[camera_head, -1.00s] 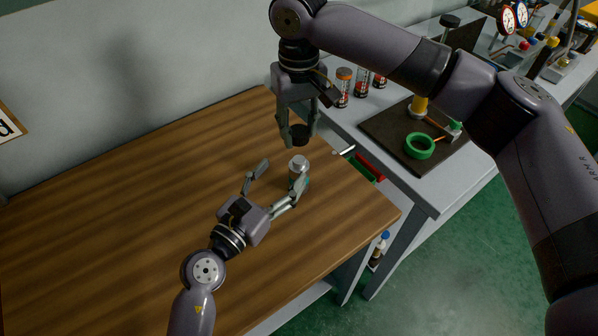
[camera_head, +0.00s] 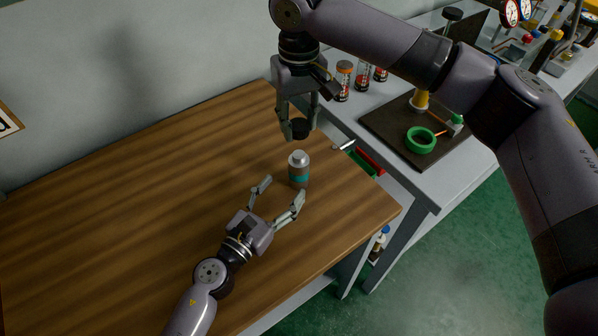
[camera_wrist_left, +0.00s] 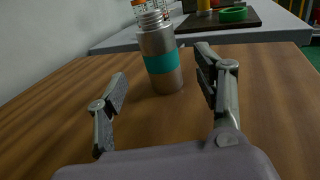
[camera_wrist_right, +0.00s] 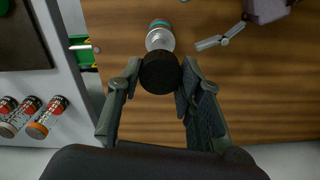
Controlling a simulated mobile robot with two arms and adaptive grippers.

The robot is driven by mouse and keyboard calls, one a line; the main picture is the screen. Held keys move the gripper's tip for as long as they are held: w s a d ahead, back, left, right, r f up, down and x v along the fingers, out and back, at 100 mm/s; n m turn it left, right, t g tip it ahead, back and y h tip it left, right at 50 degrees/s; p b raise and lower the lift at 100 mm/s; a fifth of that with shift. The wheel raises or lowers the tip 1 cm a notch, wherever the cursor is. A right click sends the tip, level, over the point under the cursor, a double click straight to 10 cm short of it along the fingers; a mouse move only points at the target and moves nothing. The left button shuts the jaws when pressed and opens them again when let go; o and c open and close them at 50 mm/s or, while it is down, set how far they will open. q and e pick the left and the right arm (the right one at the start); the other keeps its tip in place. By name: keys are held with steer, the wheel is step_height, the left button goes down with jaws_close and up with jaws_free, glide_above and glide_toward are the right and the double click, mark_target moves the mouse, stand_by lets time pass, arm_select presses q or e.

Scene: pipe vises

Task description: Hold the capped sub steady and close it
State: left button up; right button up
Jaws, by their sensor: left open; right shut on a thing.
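The sub (camera_head: 299,172) is a metal bottle with a teal band. It stands upright on the wooden table, and its bare threaded neck shows in the left wrist view (camera_wrist_left: 155,45). My left gripper (camera_head: 279,194) is open on the near side of the bottle, fingers pointing at it but apart from it; it also shows in the left wrist view (camera_wrist_left: 164,88). My right gripper (camera_head: 300,129) is shut on a black cap (camera_wrist_right: 160,73) and holds it in the air above and beyond the bottle. The bottle's top shows past the cap in the right wrist view (camera_wrist_right: 160,38).
A grey bench (camera_head: 420,190) adjoins the table on the right. A wall (camera_head: 120,60) closes the back. The left part of the table (camera_head: 110,200) is clear.

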mark_target(293, 177)
arm_select(q)
steer(key=shift+x, duration=3.75)
steer(key=shift+f, duration=0.1)
jaws_close()
